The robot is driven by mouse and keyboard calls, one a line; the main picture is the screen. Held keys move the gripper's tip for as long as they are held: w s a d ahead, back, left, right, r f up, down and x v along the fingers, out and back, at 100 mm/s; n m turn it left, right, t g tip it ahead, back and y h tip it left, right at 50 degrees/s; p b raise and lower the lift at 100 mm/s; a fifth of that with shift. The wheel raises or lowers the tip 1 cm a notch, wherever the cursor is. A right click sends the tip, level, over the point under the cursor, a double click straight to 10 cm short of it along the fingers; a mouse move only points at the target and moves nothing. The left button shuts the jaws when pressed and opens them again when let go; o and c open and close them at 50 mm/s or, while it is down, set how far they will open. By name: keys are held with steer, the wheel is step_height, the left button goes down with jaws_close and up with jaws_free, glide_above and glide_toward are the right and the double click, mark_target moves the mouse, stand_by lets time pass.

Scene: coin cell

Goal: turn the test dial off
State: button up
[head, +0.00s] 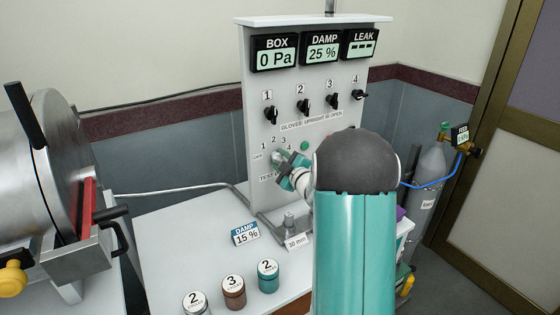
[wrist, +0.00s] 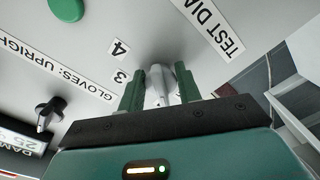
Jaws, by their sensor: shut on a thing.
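The test dial (wrist: 158,82) is a pale grey knob on the front of the white panel (head: 255,110). In the head view the dial (head: 276,157) shows only in part, with the marks OFF, 1, 2, 3 and 4 around its upper left side. In the wrist view my gripper (wrist: 160,88) has one green finger on each side of the dial and is shut on it. In the head view my gripper (head: 287,172) reaches the panel from the lower right. I cannot tell which mark the dial points to.
Several black glove knobs (head: 303,106) sit in a row above the dial, with a green button (head: 304,146) between. Several labelled jars (head: 234,292) and a DAMP 15 % card (head: 245,233) stand on the white table. A steel chamber (head: 45,170) is at left, a gas cylinder (head: 431,170) at right.

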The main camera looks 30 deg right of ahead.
steer(key=n, duration=0.5)
steer(key=shift+d+n, duration=0.1)
steer(key=shift+n, duration=0.2)
stand_by(0.4)
steer(key=o, duration=0.9)
steer(key=shift+o, duration=0.2)
steer(key=shift+r, duration=0.1)
steer(key=shift+s, duration=0.1)
steer(key=s, duration=1.3)
steer(key=shift+s+a, duration=0.35)
steer(key=shift+a, duration=0.05)
